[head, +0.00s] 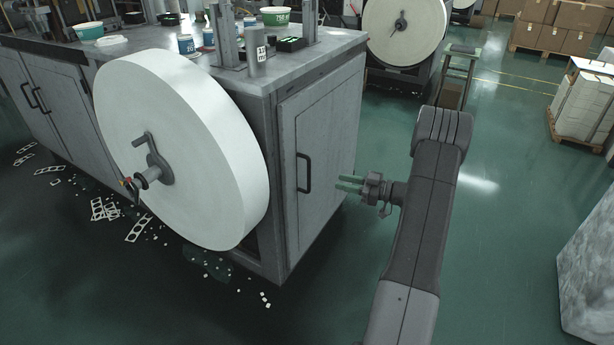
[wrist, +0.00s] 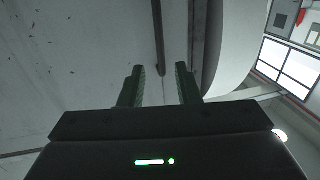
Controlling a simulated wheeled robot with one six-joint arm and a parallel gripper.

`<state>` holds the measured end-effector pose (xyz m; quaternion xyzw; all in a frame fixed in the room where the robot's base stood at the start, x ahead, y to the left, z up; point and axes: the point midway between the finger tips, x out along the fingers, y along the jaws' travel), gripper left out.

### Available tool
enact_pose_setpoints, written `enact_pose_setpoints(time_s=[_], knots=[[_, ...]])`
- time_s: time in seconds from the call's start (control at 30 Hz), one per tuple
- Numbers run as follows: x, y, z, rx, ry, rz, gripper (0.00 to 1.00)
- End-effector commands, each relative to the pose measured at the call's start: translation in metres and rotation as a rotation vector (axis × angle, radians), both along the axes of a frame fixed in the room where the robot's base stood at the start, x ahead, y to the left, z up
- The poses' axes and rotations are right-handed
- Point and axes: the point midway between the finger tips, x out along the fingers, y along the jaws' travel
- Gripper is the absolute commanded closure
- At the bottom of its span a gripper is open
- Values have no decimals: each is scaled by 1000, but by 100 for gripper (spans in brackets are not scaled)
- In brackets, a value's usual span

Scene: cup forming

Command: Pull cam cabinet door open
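The cam cabinet door (head: 325,130) is a grey panel on the cabinet's end face, and it looks shut. Its dark upright bar handle (head: 304,172) is near the door's left edge. My gripper (head: 338,183) is to the right of the handle in the head view, apart from it, with its fingers pointing at the door. In the wrist view the two green-grey fingers (wrist: 160,72) are spread with nothing held. The handle (wrist: 158,38) shows there as a dark bar lined up with the gap between them, beyond or near the tips; its exact distance is unclear.
A large white paper roll (head: 185,150) stands at the cabinet's front, left of the door; its edge (wrist: 232,45) also shows in the wrist view. Paper scraps (head: 105,210) litter the floor. Clear green floor (head: 500,210) lies right of my arm. A wrapped block (head: 590,260) stands far right.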

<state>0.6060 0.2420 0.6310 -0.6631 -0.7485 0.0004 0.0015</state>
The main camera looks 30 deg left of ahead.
Motion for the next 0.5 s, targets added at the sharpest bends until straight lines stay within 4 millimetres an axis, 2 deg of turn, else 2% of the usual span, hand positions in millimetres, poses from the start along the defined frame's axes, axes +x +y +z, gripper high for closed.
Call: enact_pose_setpoints(time_s=[0.3, 0.5], knots=[[-9, 68, -2, -1, -1, 3, 70], [-12, 102, -1, -1, -2, 0, 70]])
